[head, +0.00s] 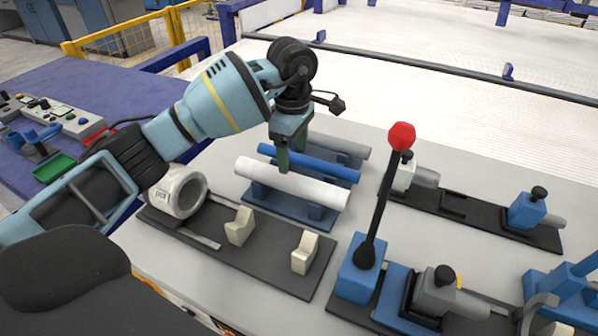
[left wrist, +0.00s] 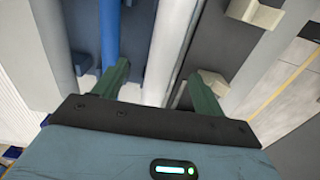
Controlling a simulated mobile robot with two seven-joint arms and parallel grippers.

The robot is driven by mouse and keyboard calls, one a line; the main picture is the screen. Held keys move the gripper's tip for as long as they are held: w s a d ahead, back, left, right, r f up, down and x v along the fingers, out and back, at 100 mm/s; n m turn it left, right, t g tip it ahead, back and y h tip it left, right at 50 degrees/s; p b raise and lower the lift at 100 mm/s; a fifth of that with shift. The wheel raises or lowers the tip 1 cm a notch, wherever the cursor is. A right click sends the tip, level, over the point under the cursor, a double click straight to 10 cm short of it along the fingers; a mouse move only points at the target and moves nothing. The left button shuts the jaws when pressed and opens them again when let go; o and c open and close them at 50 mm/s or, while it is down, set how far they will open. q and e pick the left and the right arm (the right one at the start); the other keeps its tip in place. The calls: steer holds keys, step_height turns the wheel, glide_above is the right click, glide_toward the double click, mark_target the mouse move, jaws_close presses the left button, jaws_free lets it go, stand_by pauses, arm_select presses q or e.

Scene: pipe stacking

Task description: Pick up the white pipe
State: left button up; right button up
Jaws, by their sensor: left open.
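The white pipe (head: 290,183) lies on a blue rack (head: 275,207) in the middle of the head view, the nearest of three pipes. A blue pipe (head: 318,164) and a grey pipe (head: 338,145) lie behind it. My left gripper (head: 284,165) points down over the rack at the white pipe, with its green fingers open. In the left wrist view the white pipe (left wrist: 168,50) runs between the spread fingers of the left gripper (left wrist: 162,85). The blue pipe (left wrist: 109,45) runs beside the left finger. Contact with the white pipe cannot be told. My right gripper is not in view.
A dark base (head: 205,245) with cream V-blocks (head: 304,252) and a white ring-shaped part (head: 181,190) lies in front of the rack. A red-knobbed lever (head: 376,205) stands upright to the right. Clamp fixtures (head: 525,210) stand on the right of the table.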

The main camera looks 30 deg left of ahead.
mark_target(288, 176)
arm_select(q)
steer(key=shift+s+r, duration=0.1)
steer(key=shift+s, duration=0.25)
steer(key=shift+a+f, duration=0.1)
steer(key=shift+f, duration=1.25)
steer(key=f, duration=0.2)
steer(key=a+f, duration=0.1)
steer(key=f, duration=0.1)
steer(key=shift+f+p, duration=0.15)
steer(key=shift+p, duration=0.15)
steer(key=shift+f, duration=0.45)
steer(key=c, duration=1.1)
